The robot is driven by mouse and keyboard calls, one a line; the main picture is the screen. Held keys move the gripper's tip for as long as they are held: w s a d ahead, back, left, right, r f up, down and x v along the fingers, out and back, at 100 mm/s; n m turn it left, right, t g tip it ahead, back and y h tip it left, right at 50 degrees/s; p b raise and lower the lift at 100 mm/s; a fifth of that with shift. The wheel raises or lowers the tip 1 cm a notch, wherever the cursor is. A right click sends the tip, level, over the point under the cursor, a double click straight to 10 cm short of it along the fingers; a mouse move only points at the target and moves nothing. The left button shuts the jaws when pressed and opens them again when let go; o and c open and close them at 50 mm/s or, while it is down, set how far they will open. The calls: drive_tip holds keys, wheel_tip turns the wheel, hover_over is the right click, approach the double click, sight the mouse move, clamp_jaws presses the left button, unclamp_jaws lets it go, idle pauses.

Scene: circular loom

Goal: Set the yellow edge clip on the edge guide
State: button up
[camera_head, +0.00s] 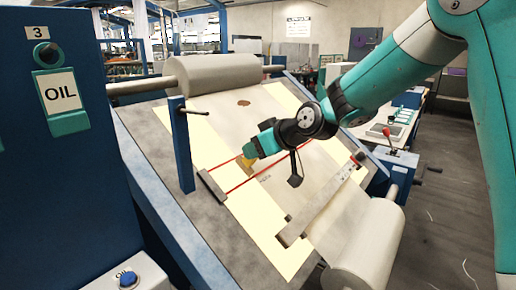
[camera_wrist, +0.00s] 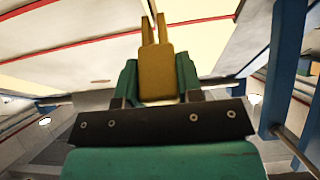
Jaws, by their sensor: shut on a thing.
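The yellow edge clip (camera_wrist: 156,76) is between the two green fingers of my gripper (camera_wrist: 157,88) in the wrist view, its two prongs pointing away from the gripper. In the head view, the clip (camera_head: 246,161) is at the end of my gripper (camera_head: 251,150), over the left part of the sloping cloth bed; its height above the bed is unclear. A short dark grey bar (camera_head: 211,187) lies at the bed's left side, below and left of the clip. A longer pale bar (camera_head: 321,201) crosses the bed's lower right. I cannot tell which is the edge guide.
A blue post (camera_head: 182,145) with a handle rises left of the clip; it also shows at right in the wrist view (camera_wrist: 287,65). Red lines (camera_head: 240,184) cross the cloth. Rolls (camera_head: 215,75) (camera_head: 365,245) lie at both ends. A blue OIL cabinet (camera_head: 50,190) stands at left.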

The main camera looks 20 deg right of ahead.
drive_tip(key=shift+w+a+f, duration=0.1)
drive_tip(key=shift+f, duration=0.15)
idle(0.4)
drive_tip(key=shift+w+a+f+b, duration=0.3)
drive_tip(key=shift+w+f+b, duration=0.15)
drive_tip(key=shift+f+b, duration=0.3)
drive_tip(key=o, duration=1.1)
drive_tip(key=b+v, duration=0.2)
drive_tip(key=v, duration=1.5)
drive_tip(key=shift+s+d+r+b, duration=0.1)
drive_tip(key=shift+s+b, duration=0.15)
drive_tip(key=shift+b, duration=0.15)
